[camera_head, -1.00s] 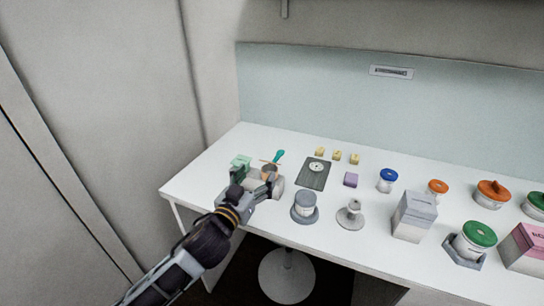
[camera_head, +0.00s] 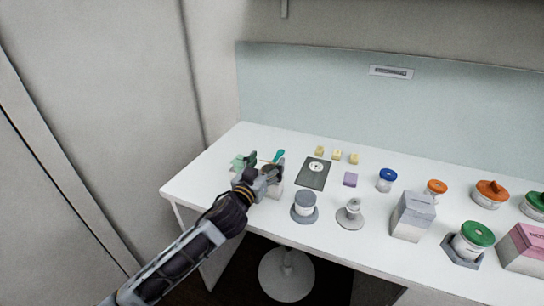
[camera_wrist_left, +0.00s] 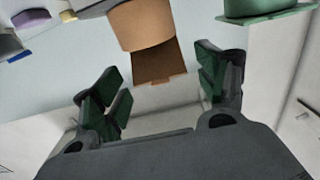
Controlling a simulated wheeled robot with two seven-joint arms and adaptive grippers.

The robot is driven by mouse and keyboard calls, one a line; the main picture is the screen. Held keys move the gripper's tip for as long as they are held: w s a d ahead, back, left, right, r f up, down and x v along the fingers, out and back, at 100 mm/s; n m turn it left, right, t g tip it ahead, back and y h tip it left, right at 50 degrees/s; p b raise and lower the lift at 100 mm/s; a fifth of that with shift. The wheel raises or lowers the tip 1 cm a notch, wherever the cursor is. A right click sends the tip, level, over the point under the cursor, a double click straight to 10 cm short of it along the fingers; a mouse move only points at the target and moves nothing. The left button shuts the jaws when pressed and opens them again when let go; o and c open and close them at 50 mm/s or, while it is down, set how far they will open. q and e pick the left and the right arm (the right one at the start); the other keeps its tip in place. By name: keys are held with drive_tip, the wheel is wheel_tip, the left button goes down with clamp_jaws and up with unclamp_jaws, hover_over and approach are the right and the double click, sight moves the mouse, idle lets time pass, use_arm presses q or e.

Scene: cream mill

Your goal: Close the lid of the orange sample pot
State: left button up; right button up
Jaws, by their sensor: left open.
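In the left wrist view the orange sample pot (camera_wrist_left: 143,24) is at the top middle. A darker brown flat part with a small tab (camera_wrist_left: 155,64), which looks like its raised lid, reaches down toward the gap between my fingers. My left gripper (camera_wrist_left: 160,88) is open, with one finger on each side of that part; I cannot tell whether either touches it. In the head view my left gripper (camera_head: 272,172) is over the left part of the table and hides most of the pot. My right gripper is not in view.
A green object (camera_head: 240,162) stands just left of my gripper and a teal-handled tool (camera_head: 278,156) lies behind it. A dark grey plate (camera_head: 312,180), a grey pot (camera_head: 305,203) and a purple block (camera_head: 350,179) are to the right. Several lidded jars stand farther right.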

use_arm(q)
drive_tip(key=shift+x, duration=1.95)
drive_tip(key=shift+w+d, duration=0.1)
drive_tip(key=shift+w, duration=0.15)
drive_tip(key=c, duration=0.9)
drive_tip(key=shift+c, duration=0.8)
drive_tip(key=shift+f+b, duration=0.1)
drive_tip(key=shift+b, duration=0.25)
drive_tip(key=b, duration=0.3)
drive_tip(key=shift+s+t, duration=0.15)
drive_tip(key=shift+t, duration=0.25)
drive_tip(key=shift+t+b, duration=0.3)
drive_tip(key=shift+b, duration=0.55)
drive_tip(key=shift+s+t+h+b, duration=0.15)
drive_tip(key=shift+t+h+b, duration=0.15)
drive_tip(key=shift+b, duration=1.45)
drive_tip(key=shift+s+t+b, duration=0.1)
drive_tip(key=shift+t+b, duration=0.2)
drive_tip(key=shift+b, duration=0.15)
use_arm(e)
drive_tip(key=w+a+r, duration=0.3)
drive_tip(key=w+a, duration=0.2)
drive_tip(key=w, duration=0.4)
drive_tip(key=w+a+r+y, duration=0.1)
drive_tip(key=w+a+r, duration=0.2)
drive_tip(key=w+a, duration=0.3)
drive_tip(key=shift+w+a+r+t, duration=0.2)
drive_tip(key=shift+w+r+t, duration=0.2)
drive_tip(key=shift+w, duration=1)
